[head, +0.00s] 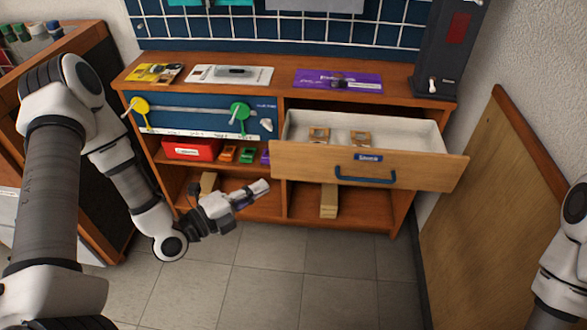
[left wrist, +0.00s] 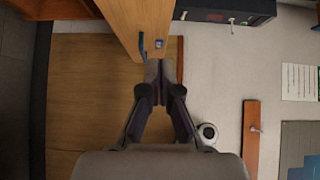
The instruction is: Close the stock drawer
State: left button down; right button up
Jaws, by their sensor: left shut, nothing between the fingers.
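The stock drawer (head: 300,160) stands pulled out at the upper right of the wooden bench. Its front has a blue handle (head: 365,179) and a blue label, and two small tan-and-white parts lie inside. In the left wrist view the wooden drawer front (left wrist: 135,15) shows at the top, with its blue handle (left wrist: 141,44). My left gripper (head: 264,187) is shut and empty, left of and a little below the drawer front's left end in the head view. In the left wrist view its fingertips (left wrist: 160,68) appear just below the drawer front; contact cannot be told. My right gripper is out of view.
A blue panel (head: 185,112) with yellow and green levers is left of the drawer. A red bin (head: 192,148) and small coloured parts sit on the shelf below it. A wooden board (head: 480,220) leans at the right wall. The tiled floor (head: 300,280) in front is clear.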

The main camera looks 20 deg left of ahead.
pick_arm(q)
jog(key=b, duration=0.2)
send_near(305, 152)
jog(key=d, duration=0.4)
jog(key=w, duration=0.4)
jog(key=shift+w+a+r, duration=0.1)
jog(key=shift+w+a, duration=0.15)
jog(key=shift+a, duration=0.05)
jog(key=shift+w+a, duration=0.1)
jog(key=shift+w, duration=0.35)
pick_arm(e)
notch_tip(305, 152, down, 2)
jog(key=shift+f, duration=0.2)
